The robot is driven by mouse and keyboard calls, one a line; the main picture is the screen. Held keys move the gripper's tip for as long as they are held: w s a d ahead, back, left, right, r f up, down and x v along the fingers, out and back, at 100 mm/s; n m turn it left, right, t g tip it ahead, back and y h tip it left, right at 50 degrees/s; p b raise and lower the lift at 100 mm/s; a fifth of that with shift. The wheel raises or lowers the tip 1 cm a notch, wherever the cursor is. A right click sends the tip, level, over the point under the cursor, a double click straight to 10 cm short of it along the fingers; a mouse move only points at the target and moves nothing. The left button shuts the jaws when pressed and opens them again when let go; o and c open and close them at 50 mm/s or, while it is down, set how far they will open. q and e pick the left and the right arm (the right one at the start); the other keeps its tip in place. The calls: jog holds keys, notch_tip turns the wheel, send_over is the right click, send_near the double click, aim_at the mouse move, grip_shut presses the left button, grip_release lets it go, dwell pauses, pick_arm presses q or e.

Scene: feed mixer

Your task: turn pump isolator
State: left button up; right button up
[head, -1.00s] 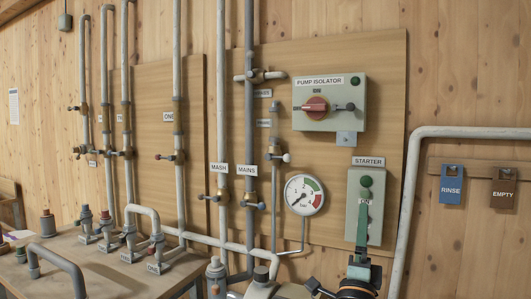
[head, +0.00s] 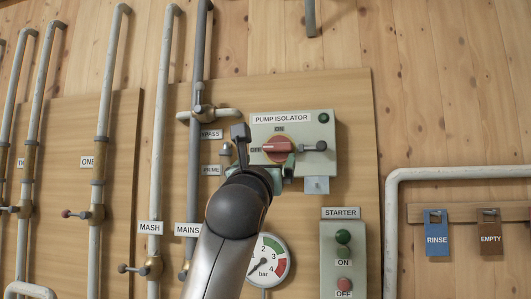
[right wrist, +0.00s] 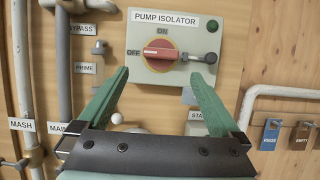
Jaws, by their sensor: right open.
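The pump isolator is a pale grey-green box (head: 292,182) on the wooden board, also in the right wrist view (right wrist: 205,80). Its red rotary handle (head: 278,150) lies horizontal, with OFF at its left and ON above it. In the right wrist view the handle (right wrist: 160,56) is just beyond the green fingertips. My right gripper (head: 264,154) is open and empty in front of the box, one finger to each side of the handle. In the right wrist view the gripper (right wrist: 160,75) shows a gap between its fingertips and the handle. My left gripper is not in view.
A black-knobbed lever (head: 318,146) sits right of the handle, below a green lamp (head: 324,118). The starter box (head: 343,270) and a pressure gauge (head: 268,258) are below. Pipes with valves (head: 98,213) stand at left. RINSE (head: 437,238) and EMPTY (head: 490,238) tags hang at right.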

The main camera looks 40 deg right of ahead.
aim_at(277, 146)
jog(key=p+x, duration=0.1)
jog(key=x, duration=0.4)
jog(key=p+x, duration=0.2)
jog(key=x, duration=0.3)
jog(key=shift+d+r+p, duration=0.2)
jog(key=shift+r+p, duration=0.1)
jog(key=shift+r, duration=0.05)
jog(key=shift+w+d+r, duration=0.1)
jog(key=shift+w+d, duration=0.35)
jog(key=shift+d, duration=0.05)
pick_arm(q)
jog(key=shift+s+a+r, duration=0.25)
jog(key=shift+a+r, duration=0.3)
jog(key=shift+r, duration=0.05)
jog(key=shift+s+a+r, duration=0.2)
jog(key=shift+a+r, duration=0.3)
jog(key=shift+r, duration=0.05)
pick_arm(e)
jog(key=shift+c, duration=0.2)
